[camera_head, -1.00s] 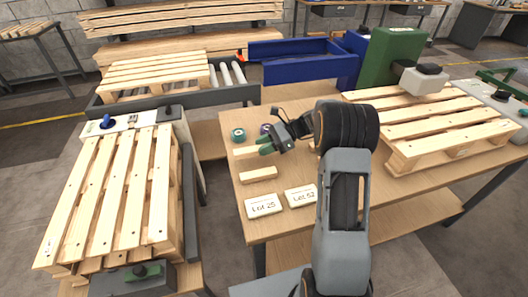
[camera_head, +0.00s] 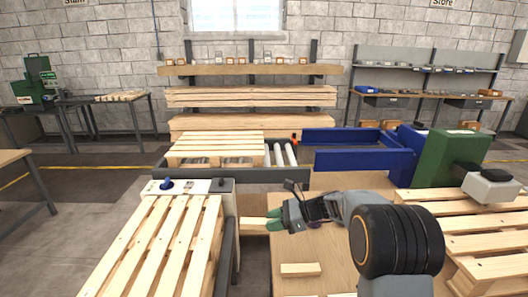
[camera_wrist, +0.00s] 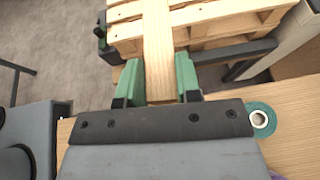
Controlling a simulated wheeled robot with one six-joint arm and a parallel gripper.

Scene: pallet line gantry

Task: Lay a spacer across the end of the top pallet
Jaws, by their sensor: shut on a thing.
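My gripper (camera_head: 277,221) is shut on a pale wooden spacer (camera_head: 253,224), which sticks out from the green fingers toward the left. In the wrist view the spacer (camera_wrist: 158,50) runs away from between the green fingers (camera_wrist: 158,84), its far part overlapping a slatted pallet (camera_wrist: 215,15) in the picture. I cannot tell whether they touch. In the head view the slatted top pallet (camera_head: 165,240) of the left stack lies left of my gripper, across a narrow gap. Its near end is cut off by the picture edge. A second spacer (camera_head: 300,269) lies on the wooden table (camera_head: 335,262).
A dark rail (camera_head: 227,258) runs along the stack's right side. A control panel (camera_head: 190,187) stands at its far end. Another pallet (camera_head: 215,147) lies beyond, beside rollers (camera_head: 280,155). A further pallet (camera_head: 460,235) is at right. A green tape roll (camera_wrist: 261,119) sits on the table.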

